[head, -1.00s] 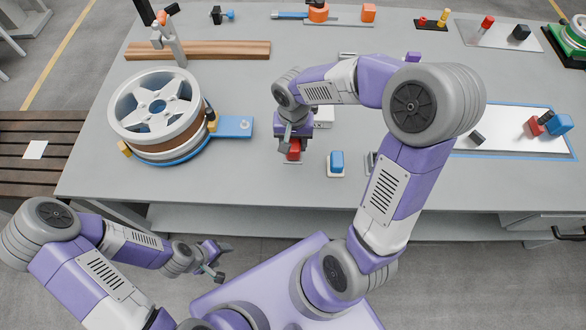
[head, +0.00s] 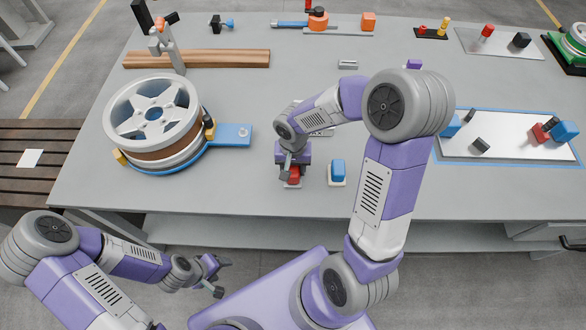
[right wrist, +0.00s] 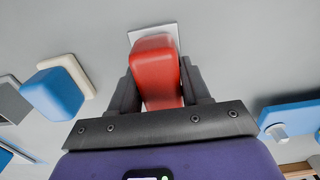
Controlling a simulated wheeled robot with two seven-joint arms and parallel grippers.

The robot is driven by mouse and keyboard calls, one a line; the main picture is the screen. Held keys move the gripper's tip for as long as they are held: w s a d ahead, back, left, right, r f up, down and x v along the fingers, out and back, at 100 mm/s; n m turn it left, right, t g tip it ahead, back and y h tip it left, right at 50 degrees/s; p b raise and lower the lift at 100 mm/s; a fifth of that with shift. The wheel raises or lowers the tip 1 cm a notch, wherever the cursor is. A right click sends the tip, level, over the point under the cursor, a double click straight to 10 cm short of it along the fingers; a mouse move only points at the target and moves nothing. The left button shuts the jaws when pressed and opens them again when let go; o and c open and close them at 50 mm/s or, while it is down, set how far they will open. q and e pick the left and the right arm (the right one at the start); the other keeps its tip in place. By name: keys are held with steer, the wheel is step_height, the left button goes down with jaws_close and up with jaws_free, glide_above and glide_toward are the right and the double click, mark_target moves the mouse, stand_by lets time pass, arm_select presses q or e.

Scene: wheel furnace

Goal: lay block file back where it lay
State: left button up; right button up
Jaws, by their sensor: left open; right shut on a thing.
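A red block (head: 294,176) with a thin pale plate at its base, which fits the block file, is between the fingers of my right gripper (head: 291,168). In the right wrist view the red block (right wrist: 155,65) stands between the two dark fingers of the gripper (right wrist: 160,88), which are shut on it. The pale plate (right wrist: 168,32) shows past its far end. I cannot tell whether the plate touches the table. My left gripper (head: 219,277) is open and empty in front of the table, low at the left.
A blue block (head: 338,169) on a cream base stands just right of the red block. A wheel (head: 154,110) on a blue fixture stands to the left. A white board (head: 505,150) with blocks lies to the right. The grey table (head: 235,190) is bare between wheel and gripper.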

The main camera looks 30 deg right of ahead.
steer(key=shift+f+b, duration=0.35)
steer(key=shift+f, duration=0.1)
steer(key=o, duration=1)
steer(key=shift+r, duration=0.1)
steer(key=shift+r+p, duration=0.15)
steer(key=shift+p, duration=0.25)
step_height(320, 180, up, 7)
steer(key=p, duration=0.2)
steer(key=shift+f+p, duration=0.2)
steer(key=shift+p, duration=0.1)
steer(key=shift+r, duration=0.45)
